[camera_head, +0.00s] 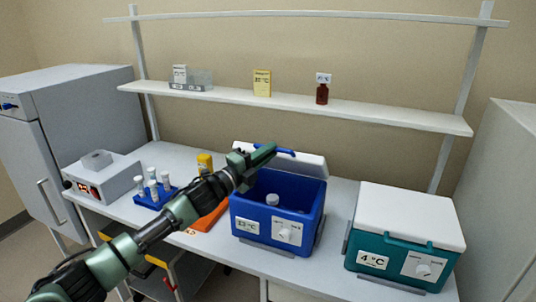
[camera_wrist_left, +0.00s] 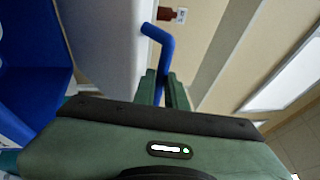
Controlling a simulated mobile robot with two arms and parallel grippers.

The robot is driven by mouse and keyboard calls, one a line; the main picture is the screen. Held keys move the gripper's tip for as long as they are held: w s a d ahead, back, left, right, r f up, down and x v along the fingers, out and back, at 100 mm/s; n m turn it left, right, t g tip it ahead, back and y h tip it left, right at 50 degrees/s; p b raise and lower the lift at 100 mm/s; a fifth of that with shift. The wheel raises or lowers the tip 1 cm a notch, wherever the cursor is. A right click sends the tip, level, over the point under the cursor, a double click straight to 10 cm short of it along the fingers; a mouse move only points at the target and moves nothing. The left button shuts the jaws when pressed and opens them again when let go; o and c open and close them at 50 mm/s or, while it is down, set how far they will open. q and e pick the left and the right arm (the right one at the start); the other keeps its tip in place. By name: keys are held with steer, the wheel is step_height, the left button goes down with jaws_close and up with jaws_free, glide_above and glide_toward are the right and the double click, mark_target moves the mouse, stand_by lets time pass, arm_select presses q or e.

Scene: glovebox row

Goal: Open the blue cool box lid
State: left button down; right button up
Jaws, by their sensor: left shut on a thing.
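The blue cool box (camera_head: 262,222) stands on the bench, and its blue inside shows with a white-capped container (camera_head: 272,200) in it. Its white lid (camera_head: 312,167) is raised and tilted up at the back of the box. A blue handle (camera_head: 286,152) is on the lid's edge; it also shows in the left wrist view (camera_wrist_left: 156,36). My left gripper (camera_head: 264,154) is shut on this handle, with its fingers (camera_wrist_left: 165,90) around the bar in the left wrist view. My arm hides the box's left rim. My right gripper is not in view.
A teal cool box (camera_head: 405,245) with a closed white lid stands to the right. A blue rack (camera_head: 155,196) of white-capped tubes, a yellow-capped bottle (camera_head: 205,162) and an orange mat (camera_head: 208,222) lie left. A shelf (camera_head: 400,116) runs above the bench.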

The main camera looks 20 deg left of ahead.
arm_select(q)
steer(key=shift+r, duration=0.25)
steer(key=c, duration=1.5)
jaws_free()
steer(key=shift+a, duration=0.1)
steer(key=shift+o, duration=0.2)
steer(key=shift+s, duration=0.25)
steer(key=shift+f, duration=0.15)
steer(key=b+v, duration=0.3)
steer(key=v, duration=0.4)
steer(key=shift+s+a, duration=0.15)
steer(key=shift+s, duration=0.15)
